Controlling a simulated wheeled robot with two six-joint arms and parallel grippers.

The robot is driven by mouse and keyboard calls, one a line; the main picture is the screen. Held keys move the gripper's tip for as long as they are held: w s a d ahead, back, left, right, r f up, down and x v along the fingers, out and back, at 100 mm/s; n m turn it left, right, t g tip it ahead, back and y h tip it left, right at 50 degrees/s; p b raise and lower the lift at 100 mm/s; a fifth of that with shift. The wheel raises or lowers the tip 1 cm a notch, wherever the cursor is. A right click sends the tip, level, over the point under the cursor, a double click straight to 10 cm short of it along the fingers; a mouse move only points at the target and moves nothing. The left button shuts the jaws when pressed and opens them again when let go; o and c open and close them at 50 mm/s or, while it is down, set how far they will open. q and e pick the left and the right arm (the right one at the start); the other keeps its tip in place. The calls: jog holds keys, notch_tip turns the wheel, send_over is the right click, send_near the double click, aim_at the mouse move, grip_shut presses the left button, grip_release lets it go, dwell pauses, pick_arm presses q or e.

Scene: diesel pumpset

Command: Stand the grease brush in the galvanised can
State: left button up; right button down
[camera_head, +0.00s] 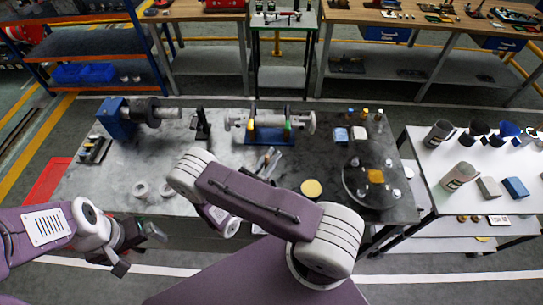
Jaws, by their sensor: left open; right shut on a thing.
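My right arm reaches across the bench from the lower right and folds back under its own purple link. My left gripper (137,250) is open and empty, off the bench's front left edge. I cannot tell which is the galvanised can.
The grey bench (95,190) holds a blue-based machine (120,120), a pump on a blue base (270,135), a round tray (352,185) and a yellow disc (311,188). The white table (425,165) also holds dark cups and blocks (515,187).

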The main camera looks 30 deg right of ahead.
notch_tip(320, 180, down, 6)
jog(key=b, duration=0.4)
jog(key=shift+d+r, duration=0.1)
jog(key=shift+r, duration=0.15)
jog(key=c, duration=1.3)
grip_release()
jog(key=b+v, duration=0.3)
jog(key=v, duration=0.6)
